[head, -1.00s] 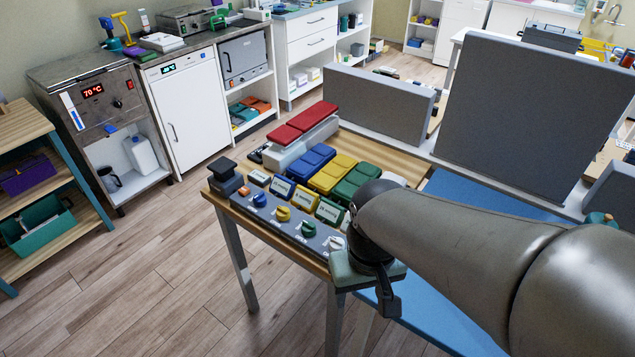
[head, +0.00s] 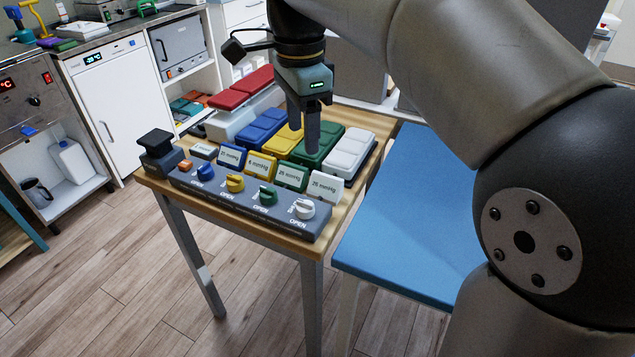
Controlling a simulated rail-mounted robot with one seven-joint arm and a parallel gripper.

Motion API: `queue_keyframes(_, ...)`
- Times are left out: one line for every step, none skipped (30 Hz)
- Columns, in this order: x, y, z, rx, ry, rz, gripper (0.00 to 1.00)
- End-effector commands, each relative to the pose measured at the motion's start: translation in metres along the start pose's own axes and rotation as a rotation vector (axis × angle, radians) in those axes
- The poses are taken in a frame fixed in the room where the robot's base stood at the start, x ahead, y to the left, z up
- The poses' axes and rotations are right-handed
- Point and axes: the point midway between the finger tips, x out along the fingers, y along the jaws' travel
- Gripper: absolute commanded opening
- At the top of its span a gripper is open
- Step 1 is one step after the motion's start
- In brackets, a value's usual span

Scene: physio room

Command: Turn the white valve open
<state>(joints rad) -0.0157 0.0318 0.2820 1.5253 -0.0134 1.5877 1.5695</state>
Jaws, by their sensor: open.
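The white valve (head: 304,209) is a small knob at the right end of a dark grey valve panel (head: 236,203) along the table's front edge. A "25 mmHg" label stands behind it. Lettering reading OPEN is printed in front of it. My gripper (head: 304,150) points down, open and empty, above and behind the panel. Its fingers overlap the green cushion in the view and are apart from the white valve. How high they hang over the cushion I cannot tell.
Blue (head: 205,172), yellow (head: 235,183) and green (head: 267,195) valves sit left of the white one. Label blocks and coloured cushions, including a white one (head: 349,148), stand behind. A blue-topped bench (head: 410,215) is to the right. The space in front of the panel is clear.

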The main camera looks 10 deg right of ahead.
Motion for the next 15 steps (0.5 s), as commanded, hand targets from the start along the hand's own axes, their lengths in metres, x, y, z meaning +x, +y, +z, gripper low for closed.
queue_keyframes(0.002, -0.004, 0.002, 0.035, -0.003, -0.002, 0.55)
queue_keyframes(0.0, -0.005, 0.003, 0.052, -0.004, -0.001, 0.55)
queue_keyframes(-0.001, -0.006, 0.003, 0.068, -0.005, -0.001, 0.55)
queue_keyframes(0.0, -0.006, 0.004, 0.074, -0.005, 0.0, 0.55)
queue_keyframes(0.001, -0.006, 0.004, 0.077, -0.005, 0.0, 0.55)
queue_keyframes(0.005, -0.006, 0.004, 0.079, -0.005, 0.001, 0.55)
queue_keyframes(0.008, -0.006, 0.004, 0.079, -0.005, 0.001, 0.55)
queue_keyframes(0.013, -0.006, 0.004, 0.079, -0.005, 0.001, 0.55)
queue_keyframes(0.02, -0.005, 0.004, 0.078, -0.005, 0.002, 0.55)
queue_keyframes(0.026, -0.005, 0.004, 0.078, -0.005, 0.002, 0.55)
queue_keyframes(0.032, -0.005, 0.004, 0.078, -0.005, 0.002, 0.55)
queue_keyframes(0.041, -0.005, 0.004, 0.078, -0.005, 0.003, 0.55)
queue_keyframes(0.048, -0.005, 0.003, 0.078, -0.005, 0.002, 0.55)
queue_keyframes(0.054, -0.005, 0.003, 0.078, -0.004, 0.002, 0.55)
queue_keyframes(0.064, -0.005, 0.003, 0.078, -0.005, 0.002, 0.55)
